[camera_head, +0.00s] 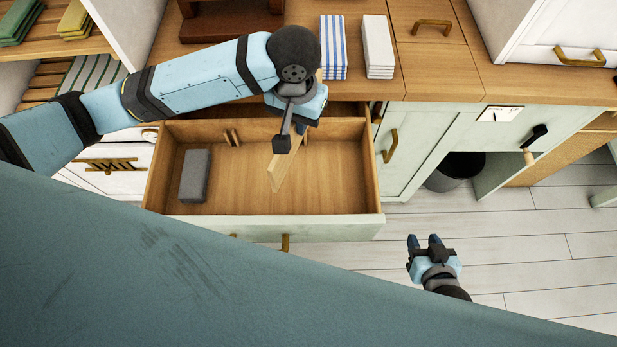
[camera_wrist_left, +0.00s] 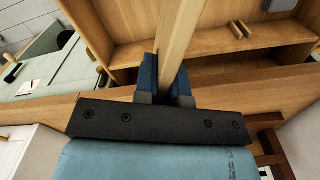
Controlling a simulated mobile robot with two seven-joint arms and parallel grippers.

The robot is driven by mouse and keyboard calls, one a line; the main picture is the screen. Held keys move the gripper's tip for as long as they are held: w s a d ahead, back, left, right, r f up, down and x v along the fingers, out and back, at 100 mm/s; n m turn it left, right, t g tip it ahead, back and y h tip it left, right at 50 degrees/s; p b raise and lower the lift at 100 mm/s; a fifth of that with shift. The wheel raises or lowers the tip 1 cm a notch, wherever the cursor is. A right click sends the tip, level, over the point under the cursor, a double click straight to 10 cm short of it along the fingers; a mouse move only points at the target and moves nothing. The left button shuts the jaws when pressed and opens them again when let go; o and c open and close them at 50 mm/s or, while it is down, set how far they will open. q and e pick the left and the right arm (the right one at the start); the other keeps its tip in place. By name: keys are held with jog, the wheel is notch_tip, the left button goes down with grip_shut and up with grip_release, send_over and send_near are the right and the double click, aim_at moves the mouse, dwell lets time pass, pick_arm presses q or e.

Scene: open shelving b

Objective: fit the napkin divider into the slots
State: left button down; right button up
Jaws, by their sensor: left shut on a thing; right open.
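The napkin divider (camera_head: 287,166) is a thin light-wood board. My left gripper (camera_head: 299,121) is shut on it and holds it over the right half of the open drawer (camera_head: 372,170). The board slants across the drawer; I cannot tell whether its lower edge touches the floor. In the left wrist view, the divider (camera_wrist_left: 180,38) stands between the blue fingers (camera_wrist_left: 167,82). A pair of small wooden slot strips (camera_head: 231,137) sits on the drawer's back wall, left of the divider. They also show in the left wrist view (camera_wrist_left: 239,29). My right gripper (camera_head: 425,246) is open and empty, right of the drawer.
A dark grey block (camera_head: 195,175) lies at the drawer's left side. Striped napkins (camera_head: 333,47) and white napkins (camera_head: 377,46) are stacked on the wooden counter (camera_head: 440,68) behind. A dark bin (camera_head: 455,171) stands to the right. The drawer's middle floor is clear.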

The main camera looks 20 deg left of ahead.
pick_arm(q)
jog(key=shift+d+f, duration=0.1)
notch_tip(320, 180, down, 20)
jog(key=shift+r+b, duration=0.1)
jog(key=shift+b, duration=1)
jog(key=c, duration=1.2)
grip_release()
